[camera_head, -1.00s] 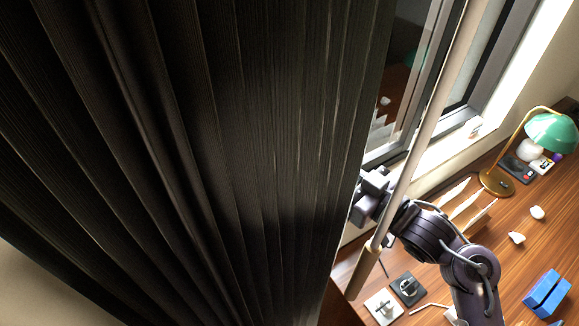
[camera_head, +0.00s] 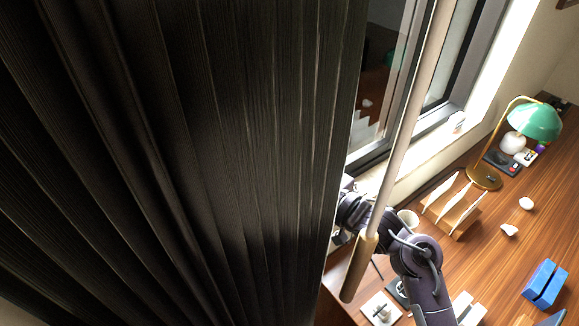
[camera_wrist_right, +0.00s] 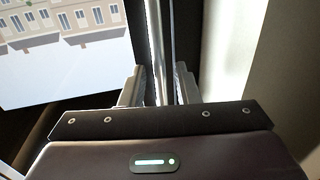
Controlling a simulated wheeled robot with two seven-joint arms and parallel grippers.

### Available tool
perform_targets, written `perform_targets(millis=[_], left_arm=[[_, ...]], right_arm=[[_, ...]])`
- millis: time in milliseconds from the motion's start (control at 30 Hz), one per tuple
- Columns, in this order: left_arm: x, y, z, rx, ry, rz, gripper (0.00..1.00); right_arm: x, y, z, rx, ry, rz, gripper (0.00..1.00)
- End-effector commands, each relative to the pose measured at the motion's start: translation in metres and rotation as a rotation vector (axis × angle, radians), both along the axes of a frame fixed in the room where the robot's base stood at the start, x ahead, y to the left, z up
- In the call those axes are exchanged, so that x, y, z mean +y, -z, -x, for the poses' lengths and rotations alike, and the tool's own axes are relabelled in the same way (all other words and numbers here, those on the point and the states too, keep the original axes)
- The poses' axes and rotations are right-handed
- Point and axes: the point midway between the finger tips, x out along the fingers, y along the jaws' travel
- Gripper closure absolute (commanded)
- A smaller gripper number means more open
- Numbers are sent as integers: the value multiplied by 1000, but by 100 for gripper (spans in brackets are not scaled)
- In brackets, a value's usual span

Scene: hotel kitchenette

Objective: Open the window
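The window's dark frame (camera_head: 478,55) and a glass pane (camera_head: 385,70) show beyond the curtain in the head view. My right arm reaches towards the sill beside the curtain. Its gripper is largely hidden behind the curtain edge and a hanging rod there. In the right wrist view, the two fingers of my right gripper (camera_wrist_right: 160,87) are apart, one on each side of a thin, upright, light-coloured bar (camera_wrist_right: 158,45). I cannot tell whether they touch it. A bright pane with a building outside (camera_wrist_right: 65,50) lies to the left. My left gripper is not in view.
A dark curtain (camera_head: 180,150) fills the left of the head view. A pale rod (camera_head: 403,150) hangs in front of my right arm. The wooden desk holds a green lamp (camera_head: 535,122), a letter rack (camera_head: 452,205), a cup (camera_head: 408,220) and a blue object (camera_head: 545,284).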

Motion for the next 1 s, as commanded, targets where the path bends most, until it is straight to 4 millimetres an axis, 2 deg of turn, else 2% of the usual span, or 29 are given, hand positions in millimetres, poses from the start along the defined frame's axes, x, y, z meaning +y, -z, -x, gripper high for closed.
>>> perform_targets(millis=[200, 467, 700, 1000], left_arm=[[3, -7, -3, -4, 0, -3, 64], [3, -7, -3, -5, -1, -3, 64], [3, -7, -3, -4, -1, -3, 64], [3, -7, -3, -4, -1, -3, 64]], right_arm=[[14, 0, -13, 1, 0, 1, 71], [15, 1, -13, 0, 0, 1, 71], [14, 1, -13, 0, 0, 1, 100], [14, 1, -13, 0, 0, 1, 100]])
